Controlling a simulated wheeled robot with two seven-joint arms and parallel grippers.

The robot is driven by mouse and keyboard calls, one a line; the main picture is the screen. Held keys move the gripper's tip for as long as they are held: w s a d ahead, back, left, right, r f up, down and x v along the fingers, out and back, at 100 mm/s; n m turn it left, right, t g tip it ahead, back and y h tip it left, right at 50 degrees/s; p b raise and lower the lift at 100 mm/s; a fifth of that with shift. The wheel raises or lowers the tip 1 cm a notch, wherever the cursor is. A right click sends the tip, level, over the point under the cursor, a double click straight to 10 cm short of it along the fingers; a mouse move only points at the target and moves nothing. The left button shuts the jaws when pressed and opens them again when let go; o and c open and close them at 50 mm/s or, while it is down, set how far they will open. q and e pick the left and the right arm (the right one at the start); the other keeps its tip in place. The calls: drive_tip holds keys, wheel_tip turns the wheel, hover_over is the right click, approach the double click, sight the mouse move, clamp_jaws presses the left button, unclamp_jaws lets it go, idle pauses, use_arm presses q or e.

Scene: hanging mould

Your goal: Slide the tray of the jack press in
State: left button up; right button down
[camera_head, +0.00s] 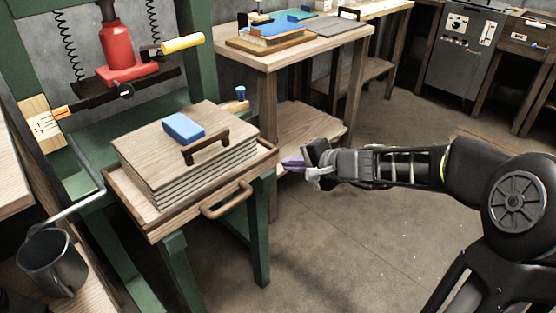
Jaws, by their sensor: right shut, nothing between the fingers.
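The jack press has a green frame (200,60) with a red jack (117,53) hanging on springs at the upper left. Its wooden tray (262,160) sticks out toward me on green legs, with a wooden handle (226,200) on its front. A stack of wooden boards (190,165) lies on the tray, with a dark handle and a blue block (183,127) on top. My right gripper (293,164) is shut and empty. In the picture it is just right of the tray's right corner, apart from the tray handle. My left gripper is not in view.
A wooden table (290,58) with brushes and mats stands behind the press. A dark metal mug (52,262) is at the lower left, near a metal lever bar. A grey cabinet (463,50) is at the back right. The floor (330,240) right of the tray is clear.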

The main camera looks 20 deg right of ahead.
sight(270, 156)
use_arm(q)
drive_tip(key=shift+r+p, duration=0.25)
drive_tip(key=shift+p, duration=0.1)
use_arm(e)
drive_tip(key=shift+w+a+f, duration=0.1)
drive_tip(key=shift+w+a, duration=0.2)
drive_tip(key=shift+w, duration=0.45)
drive_tip(key=shift+w+a+f, duration=0.1)
drive_tip(key=shift+w+a, duration=0.2)
drive_tip(key=shift+w, duration=0.4)
drive_tip(key=shift+w+a, duration=0.3)
drive_tip(key=shift+w, duration=0.45)
drive_tip(key=shift+w, duration=0.1)
